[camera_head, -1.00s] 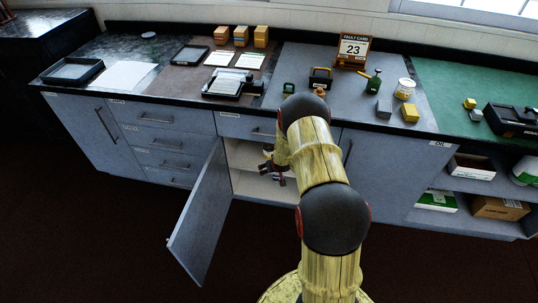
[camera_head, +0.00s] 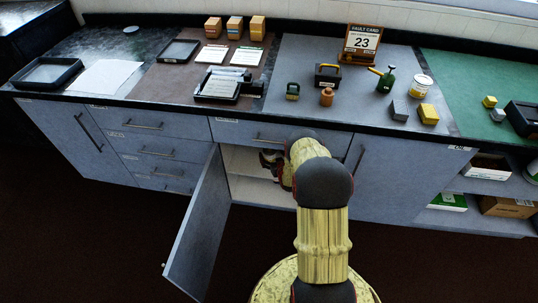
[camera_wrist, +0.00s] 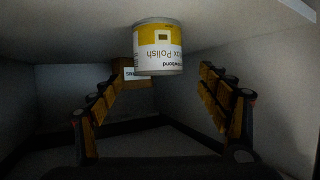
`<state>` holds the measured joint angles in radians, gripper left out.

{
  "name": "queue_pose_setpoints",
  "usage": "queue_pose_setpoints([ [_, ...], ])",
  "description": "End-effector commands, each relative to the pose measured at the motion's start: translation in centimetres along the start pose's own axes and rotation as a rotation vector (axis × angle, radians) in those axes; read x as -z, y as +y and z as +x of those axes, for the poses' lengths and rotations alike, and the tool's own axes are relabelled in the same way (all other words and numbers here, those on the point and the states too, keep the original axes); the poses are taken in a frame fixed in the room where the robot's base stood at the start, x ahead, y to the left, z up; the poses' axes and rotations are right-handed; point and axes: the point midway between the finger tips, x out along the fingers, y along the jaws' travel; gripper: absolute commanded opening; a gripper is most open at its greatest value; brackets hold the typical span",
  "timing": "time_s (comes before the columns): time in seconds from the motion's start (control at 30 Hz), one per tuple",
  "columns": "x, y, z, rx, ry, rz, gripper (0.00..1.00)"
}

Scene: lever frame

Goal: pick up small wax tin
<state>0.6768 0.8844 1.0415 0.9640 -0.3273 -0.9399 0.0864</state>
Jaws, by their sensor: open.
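A white and yellow tin (camera_wrist: 160,50) lettered "Wax Polish" shows in the wrist view, inside a dim cupboard. Its lettering appears upside down in this picture. My gripper (camera_wrist: 165,84) is open, with one finger to the left and one to the right below the tin in the picture. Nothing is between the fingers that I can see touching them. In the head view my gripper (camera_head: 270,160) is at the open cupboard, mostly hidden by my arm. The tin cannot be seen there.
An orange-brown box (camera_wrist: 134,72) with a white label is partly hidden behind the tin. The cupboard door (camera_head: 200,225) stands open at left.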

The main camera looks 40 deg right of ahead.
Motion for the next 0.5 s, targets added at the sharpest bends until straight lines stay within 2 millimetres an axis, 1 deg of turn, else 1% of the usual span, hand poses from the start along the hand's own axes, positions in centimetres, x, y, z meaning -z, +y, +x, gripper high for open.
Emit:
queue_pose_setpoints([
  [0.17, -0.2, 0.1, 1.5, 0.000, 0.001, 0.000, 0.77],
  [0.4, -0.3, 0.2, 4.8, 0.000, 0.000, -0.001, 0.77],
  [0.5, -0.2, 0.2, 5.3, 0.000, -0.002, 0.000, 0.77],
])
